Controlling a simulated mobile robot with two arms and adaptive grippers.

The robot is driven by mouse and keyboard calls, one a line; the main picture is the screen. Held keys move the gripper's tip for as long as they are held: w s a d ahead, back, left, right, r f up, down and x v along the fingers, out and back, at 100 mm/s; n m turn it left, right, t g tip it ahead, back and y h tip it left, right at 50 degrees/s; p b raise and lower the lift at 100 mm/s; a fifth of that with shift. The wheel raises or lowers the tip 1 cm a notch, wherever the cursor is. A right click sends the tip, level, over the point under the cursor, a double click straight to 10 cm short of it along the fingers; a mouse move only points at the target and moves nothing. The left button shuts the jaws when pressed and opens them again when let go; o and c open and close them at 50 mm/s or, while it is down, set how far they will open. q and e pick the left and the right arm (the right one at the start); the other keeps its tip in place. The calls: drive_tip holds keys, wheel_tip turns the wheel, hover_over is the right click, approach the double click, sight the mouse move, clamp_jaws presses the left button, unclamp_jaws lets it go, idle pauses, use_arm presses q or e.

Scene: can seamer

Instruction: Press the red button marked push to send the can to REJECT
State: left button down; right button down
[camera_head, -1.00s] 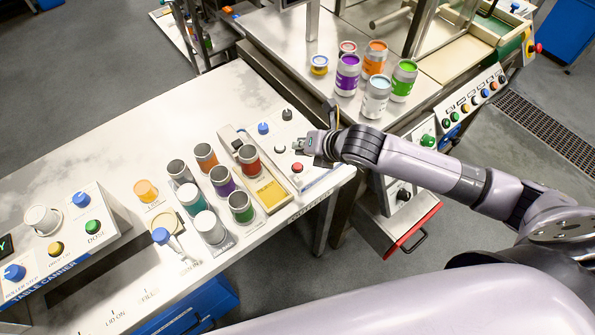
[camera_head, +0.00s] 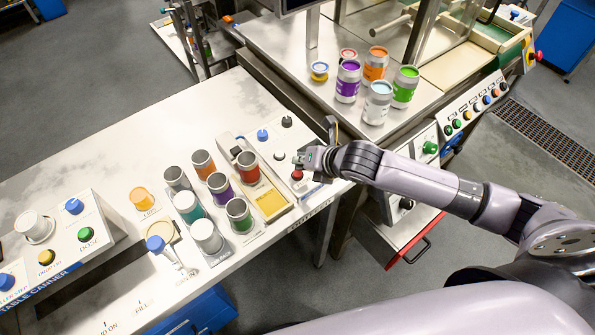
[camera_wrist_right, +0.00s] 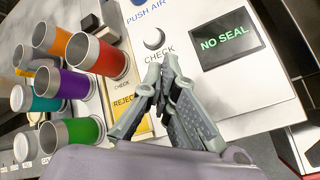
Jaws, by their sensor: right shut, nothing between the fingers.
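The red button (camera_head: 297,174) sits on the small panel at the right end of the white table, just beside my right gripper. My right gripper (camera_head: 300,161) is shut and empty, its fingertips close over the button; I cannot tell whether they touch it. In the right wrist view the shut fingertips (camera_wrist_right: 160,76) are near the yellow REJECT pad (camera_wrist_right: 127,104), and the red button is hidden. An open can with a red-orange label (camera_head: 248,167) stands on the check strip, before the yellow pad (camera_head: 271,203). My left gripper is out of view.
A screen (camera_wrist_right: 229,39) reads NO SEAL. Several open cans, including a purple one (camera_head: 220,186) and a green one (camera_head: 239,214), stand left of the strip. A second bench with cans (camera_head: 378,102) stands behind my right arm.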

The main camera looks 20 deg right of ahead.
drive_tip(key=shift+f, duration=0.15)
idle(0.7)
drive_tip(key=shift+f, duration=0.25)
drive_tip(key=shift+f, duration=0.45)
idle(0.8)
drive_tip(key=shift+r+p, duration=0.9)
drive_tip(key=shift+p, duration=0.1)
wheel_tip(320, 180, up, 5)
drive_tip(key=p, duration=0.5)
